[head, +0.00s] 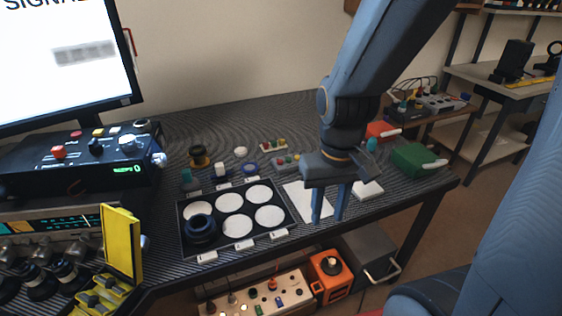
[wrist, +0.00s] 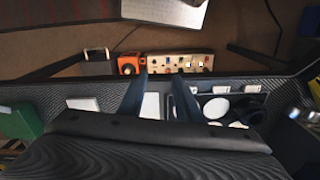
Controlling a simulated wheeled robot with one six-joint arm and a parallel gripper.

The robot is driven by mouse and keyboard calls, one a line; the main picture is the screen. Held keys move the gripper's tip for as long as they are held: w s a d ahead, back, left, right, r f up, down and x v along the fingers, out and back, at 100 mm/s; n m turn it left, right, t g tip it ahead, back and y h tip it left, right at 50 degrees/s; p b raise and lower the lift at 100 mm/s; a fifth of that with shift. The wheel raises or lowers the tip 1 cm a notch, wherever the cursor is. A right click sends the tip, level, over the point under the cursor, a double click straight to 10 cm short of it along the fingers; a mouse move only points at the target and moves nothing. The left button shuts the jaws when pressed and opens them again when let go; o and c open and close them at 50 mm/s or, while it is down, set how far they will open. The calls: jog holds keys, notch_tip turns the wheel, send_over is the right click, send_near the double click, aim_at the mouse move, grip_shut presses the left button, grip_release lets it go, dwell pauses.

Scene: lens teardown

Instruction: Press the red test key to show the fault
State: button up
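A dark bench instrument (head: 80,165) stands at the left under the monitor, with a green digital readout. A red-orange key (head: 58,152) sits on its front left. A smaller red key (head: 76,134) is on its top; no label shows which is the test key. My gripper (head: 329,212) points down over the right part of the bench, far to the right of the instrument. Its two fingers are apart with nothing between them, as the wrist view (wrist: 159,98) also shows. The monitor (head: 65,60) shows the word SIGNAL, cut off, above a blurred grey band.
A black tray (head: 183,243) with white round pads and a dark lens ring (head: 200,229) lies mid-bench. A yellow open case (head: 122,240) stands at the front left. Small coloured parts lie behind the tray. Red and green blocks are at the right. An orange box (head: 331,275) is below.

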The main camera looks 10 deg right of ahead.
grip_shut()
dwell(1.8)
